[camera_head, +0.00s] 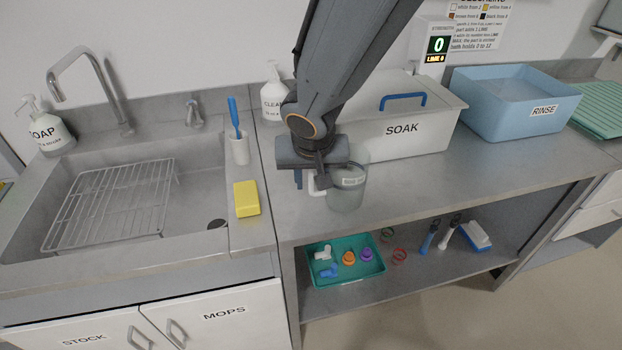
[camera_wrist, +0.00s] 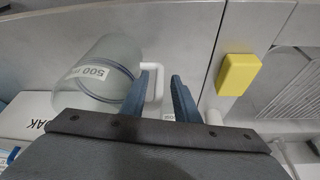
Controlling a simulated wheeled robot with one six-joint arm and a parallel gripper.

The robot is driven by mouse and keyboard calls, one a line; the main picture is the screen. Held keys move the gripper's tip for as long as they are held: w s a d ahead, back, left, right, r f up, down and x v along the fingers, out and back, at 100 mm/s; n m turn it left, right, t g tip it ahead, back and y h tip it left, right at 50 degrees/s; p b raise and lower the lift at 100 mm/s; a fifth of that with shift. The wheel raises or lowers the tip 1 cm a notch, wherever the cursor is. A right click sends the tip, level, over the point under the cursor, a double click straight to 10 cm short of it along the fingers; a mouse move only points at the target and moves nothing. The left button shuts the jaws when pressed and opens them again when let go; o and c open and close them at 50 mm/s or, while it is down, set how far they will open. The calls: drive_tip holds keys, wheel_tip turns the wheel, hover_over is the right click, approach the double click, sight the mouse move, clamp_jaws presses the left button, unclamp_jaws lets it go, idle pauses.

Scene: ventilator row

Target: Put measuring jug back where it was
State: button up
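The clear measuring jug (camera_head: 348,190) appears to stand upright on the grey counter, in front of the white SOAK bin. Its white handle (camera_head: 317,186) points left. In the wrist view the jug (camera_wrist: 100,72) shows a "500" label, and its handle (camera_wrist: 158,68) lies between my fingertips. My gripper (camera_head: 309,182) is low beside the jug; it also shows in the wrist view (camera_wrist: 159,80). The fingers are apart, one on each side of the handle bar, with a gap visible on the right. Whether the left finger touches the handle is unclear.
The SOAK bin (camera_head: 402,128) with a blue-handled lid and the blue RINSE tub (camera_head: 515,100) stand right of the jug. A yellow sponge (camera_head: 246,198), brush holder and sink (camera_head: 60,205) are left. A teal tray (camera_head: 345,262) sits on the shelf below. Counter right of the jug is clear.

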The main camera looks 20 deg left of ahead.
drive_tip(key=shift+r, duration=0.1)
drive_tip(key=shift+r, duration=0.3)
drive_tip(key=v, duration=1.1)
drive_tip(key=shift+r+b, duration=0.25)
drive_tip(key=shift+b, duration=0.15)
drive_tip(key=shift+s, duration=0.1)
